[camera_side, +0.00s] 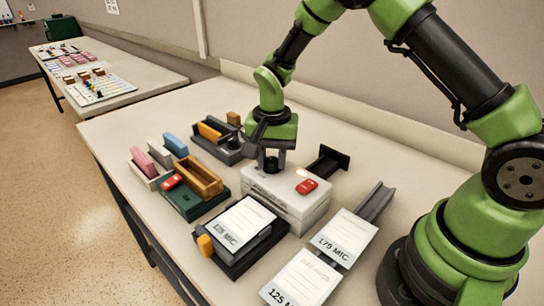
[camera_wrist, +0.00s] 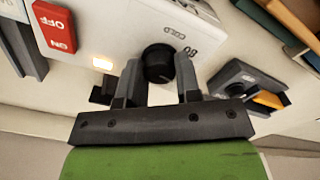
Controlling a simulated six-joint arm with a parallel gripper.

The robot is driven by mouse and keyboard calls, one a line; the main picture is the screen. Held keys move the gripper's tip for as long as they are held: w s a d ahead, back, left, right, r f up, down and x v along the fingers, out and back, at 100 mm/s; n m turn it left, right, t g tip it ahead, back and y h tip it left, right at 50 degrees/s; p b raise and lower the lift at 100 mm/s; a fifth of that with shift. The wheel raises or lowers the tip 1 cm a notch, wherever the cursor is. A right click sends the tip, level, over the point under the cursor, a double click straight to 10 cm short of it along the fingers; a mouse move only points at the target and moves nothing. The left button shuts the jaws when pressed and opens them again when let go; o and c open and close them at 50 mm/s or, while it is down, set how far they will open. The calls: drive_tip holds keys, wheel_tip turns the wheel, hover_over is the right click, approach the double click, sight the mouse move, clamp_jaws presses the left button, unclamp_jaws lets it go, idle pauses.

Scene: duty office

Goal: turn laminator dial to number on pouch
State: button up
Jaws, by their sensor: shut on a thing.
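The laminator (camera_side: 285,200) is a white box in the middle of the table. Its black dial (camera_wrist: 158,63) is on the top face, with "COLD" and "80" printed beside it; other marks and the pointer are hidden or unclear. My gripper (camera_wrist: 160,70) is shut on the dial, one finger at each side; in the side view my gripper (camera_side: 271,158) points straight down at it. A white pouch (camera_side: 247,218) lies on a black tray in front of the laminator; its blurred print seems to read 125 MIC.
More pouches lie at the right, one marked 175 MIC (camera_side: 343,237) and one marked 125 MIC (camera_side: 302,278). A red ON/OFF switch (camera_wrist: 54,27) and a lit lamp (camera_wrist: 102,63) are near the dial. A green tray (camera_side: 195,207) and other desk items stand left.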

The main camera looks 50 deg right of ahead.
sight(272, 160)
idle(0.3)
drive_tip(key=o, duration=0.9)
wheel_tip(272, 160, up, 9)
drive_tip(key=shift+r, duration=0.5)
drive_tip(key=s+r+n+t+y, duration=0.1)
drive_tip(key=s+r+n+t, duration=0.2)
drive_tip(key=s+r, duration=0.7)
drive_tip(key=s+r+n+t, duration=0.1)
drive_tip(key=s, duration=0.2)
drive_tip(key=s+a+r+n+t, duration=0.1)
drive_tip(key=s, duration=0.3)
drive_tip(key=s+n+t+y, duration=0.1)
drive_tip(key=s+n+t, duration=0.1)
drive_tip(key=s, duration=0.1)
drive_tip(key=shift+s+a+r, duration=0.35)
drive_tip(key=shift+s+r, duration=0.05)
